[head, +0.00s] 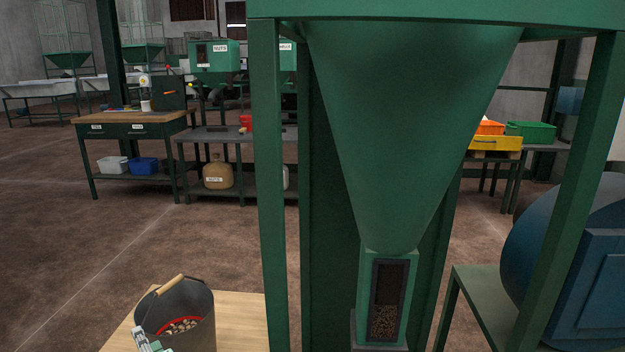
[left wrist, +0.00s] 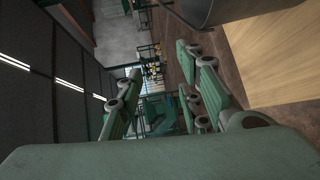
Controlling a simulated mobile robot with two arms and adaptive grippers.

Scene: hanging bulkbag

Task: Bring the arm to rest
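My left gripper (left wrist: 161,65) shows in the left wrist view with its two green fingers apart and nothing between them. In the head view only a small part of a gripper (head: 149,341) shows at the bottom edge, in front of the bucket; its fingers cannot be made out fully there. The dark metal bucket (head: 190,306) stands on a wooden tabletop, with a wooden handle grip (head: 168,285) and nuts (head: 179,327) inside. Part of the bucket also shows at the top of the left wrist view (left wrist: 215,10). My right gripper is not in view.
A green hopper (head: 400,130) on a green frame fills the middle, with a small window (head: 388,300) showing grain-like contents. The wooden tabletop (head: 240,320) is bare right of the bucket. A blue machine (head: 580,270) stands at right. Workbenches stand behind; the floor at left is clear.

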